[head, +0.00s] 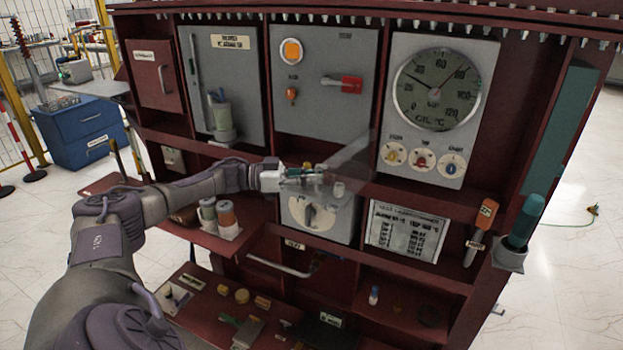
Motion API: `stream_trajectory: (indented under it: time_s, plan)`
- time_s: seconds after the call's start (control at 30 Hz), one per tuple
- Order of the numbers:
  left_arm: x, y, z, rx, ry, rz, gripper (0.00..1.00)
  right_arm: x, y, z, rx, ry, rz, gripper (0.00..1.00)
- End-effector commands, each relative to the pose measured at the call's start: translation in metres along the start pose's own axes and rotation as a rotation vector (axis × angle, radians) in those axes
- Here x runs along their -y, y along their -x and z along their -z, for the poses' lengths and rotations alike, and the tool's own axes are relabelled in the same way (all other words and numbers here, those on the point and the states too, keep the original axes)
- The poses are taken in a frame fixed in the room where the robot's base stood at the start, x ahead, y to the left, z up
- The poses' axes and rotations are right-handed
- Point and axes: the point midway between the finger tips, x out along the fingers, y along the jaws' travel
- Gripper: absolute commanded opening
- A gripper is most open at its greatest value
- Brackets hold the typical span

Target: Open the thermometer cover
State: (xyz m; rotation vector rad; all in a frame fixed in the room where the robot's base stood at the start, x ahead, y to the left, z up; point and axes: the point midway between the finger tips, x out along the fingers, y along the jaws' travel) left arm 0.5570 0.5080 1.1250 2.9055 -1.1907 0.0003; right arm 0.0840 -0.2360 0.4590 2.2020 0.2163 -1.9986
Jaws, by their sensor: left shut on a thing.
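The thermometer (437,88) is a round dial marked in °C on a grey panel at the upper right of the dark red cabinet. A translucent grey pane (351,152), which looks like its cover, sticks out from the panel's left side towards my left gripper. The dial's face shows clearly. My left gripper (318,174) is shut at the lower left end of this pane, left of and below the dial. The exact grip is small and partly hidden by the fingers. My right gripper is out of view.
Several small knobs (423,159) sit under the dial. A grey box with a rotary switch (318,215) is just below my left gripper. A red-handled switch (347,84) is above it. A green-topped tool (524,222) stands in a holder at the cabinet's right edge.

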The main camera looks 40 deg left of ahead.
Motion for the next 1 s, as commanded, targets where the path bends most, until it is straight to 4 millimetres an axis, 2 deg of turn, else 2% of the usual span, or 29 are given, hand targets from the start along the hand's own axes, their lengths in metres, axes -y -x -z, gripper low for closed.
stream_trajectory:
  time_s: [0.03, 0.17, 0.2, 0.3, 0.33, 0.67, 0.77, 1.0]
  plan:
    - [0.003, -0.002, 0.008, -0.018, -0.002, 0.008, 0.0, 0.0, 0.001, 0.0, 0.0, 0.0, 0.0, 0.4]
    - [0.002, -0.002, 0.008, -0.018, -0.002, 0.007, 0.0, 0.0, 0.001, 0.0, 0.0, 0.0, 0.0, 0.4]
    - [0.003, -0.002, 0.008, -0.018, -0.002, 0.008, 0.16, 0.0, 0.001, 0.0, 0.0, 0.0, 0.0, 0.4]
    - [0.002, -0.002, 0.006, -0.015, -0.001, 0.006, 0.32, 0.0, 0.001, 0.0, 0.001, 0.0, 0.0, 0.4]
    - [0.002, -0.002, 0.006, -0.014, -0.001, 0.005, 0.35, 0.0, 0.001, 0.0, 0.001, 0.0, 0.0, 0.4]
    - [0.001, 0.002, 0.002, -0.006, 0.0, 0.002, 0.35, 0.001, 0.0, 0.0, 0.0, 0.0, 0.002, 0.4]
    - [0.001, 0.013, 0.001, -0.003, 0.001, 0.004, 0.35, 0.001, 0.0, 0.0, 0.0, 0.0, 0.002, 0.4]
    - [0.002, 0.062, 0.001, -0.001, 0.001, 0.003, 0.35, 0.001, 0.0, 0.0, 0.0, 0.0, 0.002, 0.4]
